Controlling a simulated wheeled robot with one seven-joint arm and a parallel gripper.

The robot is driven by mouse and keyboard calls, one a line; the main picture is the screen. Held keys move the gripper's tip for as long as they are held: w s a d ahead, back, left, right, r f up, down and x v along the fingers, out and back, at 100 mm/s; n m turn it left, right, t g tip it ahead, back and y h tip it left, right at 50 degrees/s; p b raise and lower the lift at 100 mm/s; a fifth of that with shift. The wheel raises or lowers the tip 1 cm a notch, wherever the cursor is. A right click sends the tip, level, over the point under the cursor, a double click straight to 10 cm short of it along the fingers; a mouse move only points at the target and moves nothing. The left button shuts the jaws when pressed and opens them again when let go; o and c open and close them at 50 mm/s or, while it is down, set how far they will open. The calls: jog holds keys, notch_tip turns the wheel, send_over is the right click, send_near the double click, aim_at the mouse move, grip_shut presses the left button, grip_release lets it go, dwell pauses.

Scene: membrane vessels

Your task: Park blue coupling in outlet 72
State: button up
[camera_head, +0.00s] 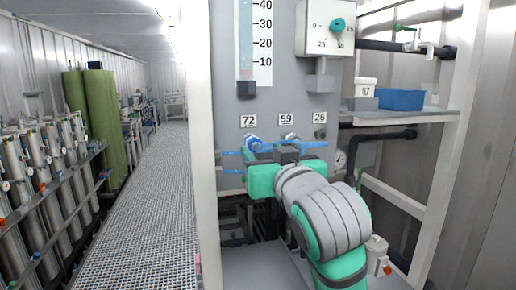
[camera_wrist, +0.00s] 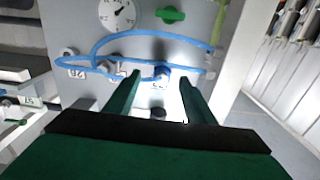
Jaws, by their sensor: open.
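The blue coupling (camera_head: 253,143) shows in the head view just below the label 72 (camera_head: 248,121) on the grey panel. In the wrist view the blue coupling (camera_wrist: 161,72) appears between and beyond my fingertips, close to a partly hidden label. Its contact with outlet 72 cannot be made out. A blue hose (camera_wrist: 140,34) loops across the panel in the wrist view. My gripper (camera_wrist: 160,78) is open, with one green finger on each side of the coupling and nothing visibly held. In the head view my arm hides the fingertips.
Labels 59 (camera_head: 286,119) and 26 (camera_head: 320,118) mark fittings to the right. A dial box (camera_head: 325,28) is above. A grated walkway (camera_head: 140,210) runs clear at left.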

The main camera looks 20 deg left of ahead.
jog(key=v, duration=0.5)
jog(key=shift+s, duration=0.2)
